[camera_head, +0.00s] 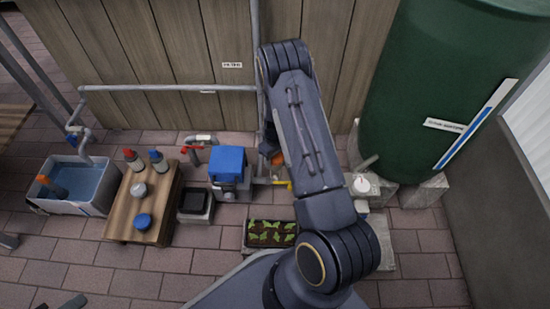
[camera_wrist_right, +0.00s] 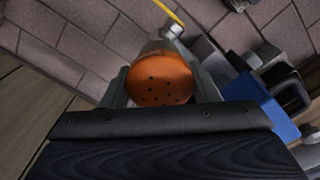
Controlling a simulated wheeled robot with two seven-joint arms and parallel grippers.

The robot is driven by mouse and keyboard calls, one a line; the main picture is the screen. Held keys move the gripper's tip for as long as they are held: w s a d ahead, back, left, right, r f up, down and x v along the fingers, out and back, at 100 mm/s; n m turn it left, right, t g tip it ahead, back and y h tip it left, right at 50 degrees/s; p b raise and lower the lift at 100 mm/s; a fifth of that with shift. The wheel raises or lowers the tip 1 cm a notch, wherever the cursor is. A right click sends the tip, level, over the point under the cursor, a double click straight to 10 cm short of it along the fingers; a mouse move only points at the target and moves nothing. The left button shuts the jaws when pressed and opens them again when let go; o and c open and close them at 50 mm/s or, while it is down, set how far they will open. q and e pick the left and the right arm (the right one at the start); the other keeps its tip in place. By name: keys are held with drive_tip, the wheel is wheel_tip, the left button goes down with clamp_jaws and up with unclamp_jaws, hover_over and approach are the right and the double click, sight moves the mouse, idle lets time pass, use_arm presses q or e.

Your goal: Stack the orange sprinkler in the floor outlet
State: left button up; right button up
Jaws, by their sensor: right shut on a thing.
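The orange sprinkler (camera_wrist_right: 160,80) is between the fingers of my right gripper (camera_wrist_right: 163,88), which is shut on it. Its round face with small holes points at the wrist camera. In the head view a small orange part of the sprinkler (camera_head: 277,158) shows beside my right arm, which hides the right gripper there. A grey metal pipe fitting (camera_wrist_right: 172,32) with a yellow handle shows just beyond the sprinkler; I cannot tell whether they touch or whether this is the floor outlet. Dark parts at the lower left edge of the head view may be my left gripper (camera_head: 40,270); its opening is unclear.
A blue-topped unit (camera_head: 228,165) and a black-topped box (camera_head: 195,205) stand left of my arm. A seedling tray (camera_head: 270,233) lies in front. A wooden table (camera_head: 160,205), a water basin (camera_head: 80,185) and a green tank (camera_head: 440,90) flank the space. Front left paving is clear.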

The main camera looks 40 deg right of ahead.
drive_tip(key=shift+f+b, duration=0.3)
drive_tip(key=o, duration=1)
